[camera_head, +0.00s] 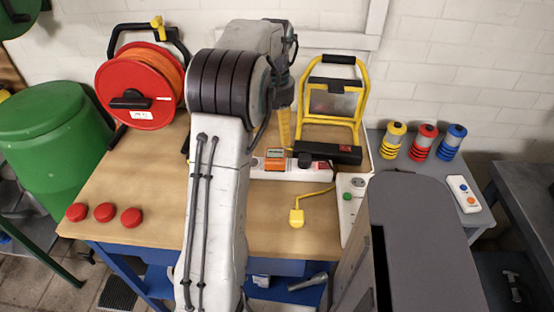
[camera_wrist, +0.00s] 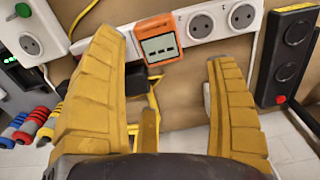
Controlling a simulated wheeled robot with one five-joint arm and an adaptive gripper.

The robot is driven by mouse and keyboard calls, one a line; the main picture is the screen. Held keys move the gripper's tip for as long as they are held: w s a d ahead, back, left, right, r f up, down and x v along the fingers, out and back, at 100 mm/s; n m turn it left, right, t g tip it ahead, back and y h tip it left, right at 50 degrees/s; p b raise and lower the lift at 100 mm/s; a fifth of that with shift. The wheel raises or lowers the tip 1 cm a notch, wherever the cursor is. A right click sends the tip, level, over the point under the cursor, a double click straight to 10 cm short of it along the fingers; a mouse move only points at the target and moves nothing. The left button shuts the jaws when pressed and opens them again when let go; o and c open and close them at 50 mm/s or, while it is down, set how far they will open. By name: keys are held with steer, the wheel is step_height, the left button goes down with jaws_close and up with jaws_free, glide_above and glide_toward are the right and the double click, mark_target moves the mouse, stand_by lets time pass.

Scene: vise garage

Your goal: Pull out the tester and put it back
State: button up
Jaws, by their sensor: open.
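The tester (camera_head: 274,158) is a small orange block with a grey display, seated on the white power strip (camera_head: 312,173) on the workbench. In the wrist view the tester (camera_wrist: 158,42) shows dashes on its screen, and bare sockets of the strip (camera_wrist: 202,25) lie beside it. My gripper (camera_wrist: 166,60) is open, with its two yellow fingers spread. The tester appears between and beyond the fingertips, nearer the left one, with nothing held. In the head view my arm covers part of the bench, and only a yellow finger (camera_head: 284,126) shows behind the tester.
A black socket strip (camera_head: 330,152) and a yellow work lamp (camera_head: 359,105) stand behind the white strip. A yellow plug (camera_head: 297,217) lies in front. A white socket box (camera_head: 352,202) sits to the right. A red cable reel (camera_head: 140,88) and several red knobs (camera_head: 104,212) are left.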

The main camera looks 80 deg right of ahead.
steer(key=shift+r, duration=0.9)
steer(key=shift+w, duration=0.1)
